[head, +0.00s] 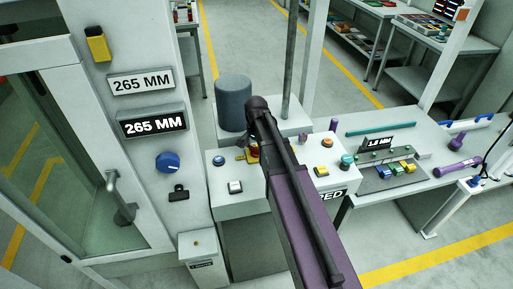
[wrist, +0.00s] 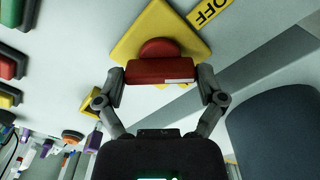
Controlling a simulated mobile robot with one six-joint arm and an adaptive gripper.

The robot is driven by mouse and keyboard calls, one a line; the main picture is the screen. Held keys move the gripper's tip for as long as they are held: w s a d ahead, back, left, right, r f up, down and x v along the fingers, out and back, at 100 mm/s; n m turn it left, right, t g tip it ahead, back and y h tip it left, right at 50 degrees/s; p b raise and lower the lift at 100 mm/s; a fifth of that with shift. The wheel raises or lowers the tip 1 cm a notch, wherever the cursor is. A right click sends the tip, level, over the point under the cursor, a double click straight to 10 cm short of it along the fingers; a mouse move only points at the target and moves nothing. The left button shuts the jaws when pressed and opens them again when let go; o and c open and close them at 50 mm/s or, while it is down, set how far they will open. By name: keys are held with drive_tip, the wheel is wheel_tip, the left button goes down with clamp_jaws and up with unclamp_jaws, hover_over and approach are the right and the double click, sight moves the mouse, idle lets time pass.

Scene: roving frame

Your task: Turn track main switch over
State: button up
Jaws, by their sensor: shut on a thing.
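The main switch is a red bar handle (wrist: 160,71) with a red round hub (wrist: 159,48) on a yellow plate (wrist: 135,30). In the wrist view my gripper (wrist: 162,74) has one finger at each end of the red bar and is shut on it. The bar lies crosswise in the picture, with a small white mark on its near face. A yellow OFF label (wrist: 210,11) is beside the plate's upper right. In the head view bits of the red handle (head: 253,152) and yellow plate (head: 240,157) show on the console, partly hidden by my wrist.
A dark grey cylinder (head: 233,103) stands close behind the switch. A thin upright post (head: 290,60) rises nearby. A cabinet with a blue knob (head: 167,162) is at left.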

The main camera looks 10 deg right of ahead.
drive_tip(key=n, duration=0.4)
drive_tip(key=shift+n, duration=0.3)
drive_tip(key=n, duration=0.4)
drive_tip(key=shift+s, duration=0.1)
drive_tip(key=o, duration=0.8)
drive_tip(key=s, duration=1.6)
drive_tip(key=shift+d, duration=0.1)
drive_tip(key=shift+w, duration=0.1)
